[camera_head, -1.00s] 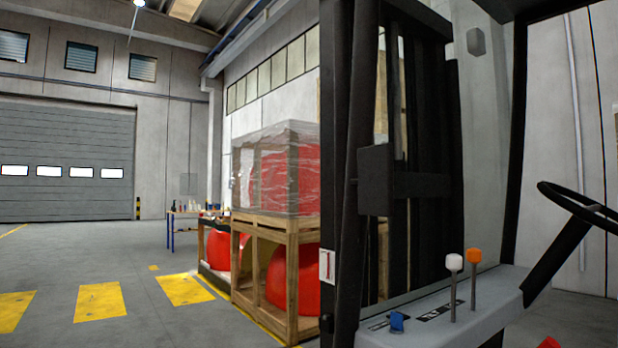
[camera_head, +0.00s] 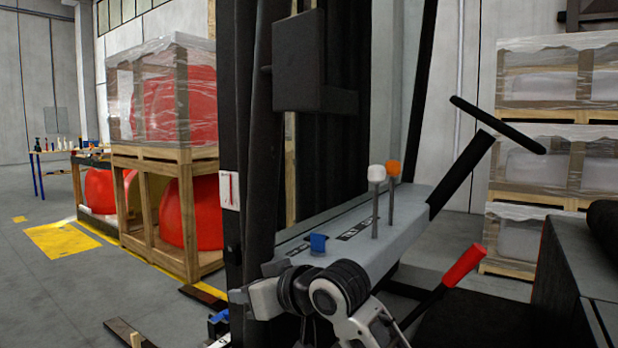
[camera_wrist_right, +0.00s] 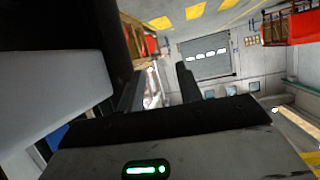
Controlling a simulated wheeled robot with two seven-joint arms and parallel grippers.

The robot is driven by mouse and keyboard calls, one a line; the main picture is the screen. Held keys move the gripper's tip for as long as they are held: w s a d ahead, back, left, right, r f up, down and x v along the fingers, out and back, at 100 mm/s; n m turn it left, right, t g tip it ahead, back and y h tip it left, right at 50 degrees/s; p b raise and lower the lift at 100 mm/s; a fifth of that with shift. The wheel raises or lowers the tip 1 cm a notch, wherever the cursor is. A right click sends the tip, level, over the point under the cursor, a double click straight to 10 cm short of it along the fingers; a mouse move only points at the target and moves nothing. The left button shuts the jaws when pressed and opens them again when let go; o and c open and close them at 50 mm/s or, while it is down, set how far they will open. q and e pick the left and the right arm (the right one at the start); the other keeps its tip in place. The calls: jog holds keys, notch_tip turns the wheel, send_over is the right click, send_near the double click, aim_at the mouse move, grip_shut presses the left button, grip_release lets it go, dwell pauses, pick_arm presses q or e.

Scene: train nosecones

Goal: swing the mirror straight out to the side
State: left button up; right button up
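A black rectangular panel (camera_head: 298,60), which appears to be the mirror seen from behind, sits on a short bracket beside the dark forklift mast, upper middle of the head view. I cannot tell its exact swing angle. My right arm reaches in from the bottom of the head view, and its gripper (camera_head: 240,296) points left, low beside the mast and well below the panel. In the right wrist view its two dark fingers (camera_wrist_right: 160,88) stand apart with a gap between them, and nothing is clearly held. My left gripper is not in view.
The grey dash (camera_head: 375,235) carries a white-knobbed lever (camera_head: 376,175), an orange-knobbed lever (camera_head: 393,170) and a blue knob (camera_head: 318,243) close above my right arm. A steering wheel (camera_head: 497,125) is to the right. Wrapped crates (camera_head: 165,95) stand behind left. The floor (camera_head: 45,285) at left is open.

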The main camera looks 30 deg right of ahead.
jog(key=s+d+r+t+b, duration=0.1)
jog(key=d+r+b, duration=0.15)
jog(key=r, duration=1.05)
jog(key=t+b, duration=0.1)
jog(key=t, duration=0.2)
send_near(321, 48)
jog(key=p+x, duration=0.2)
jog(key=x, duration=1)
jog(key=shift+w+p, duration=0.15)
jog(key=shift+p, duration=0.15)
grip_shut()
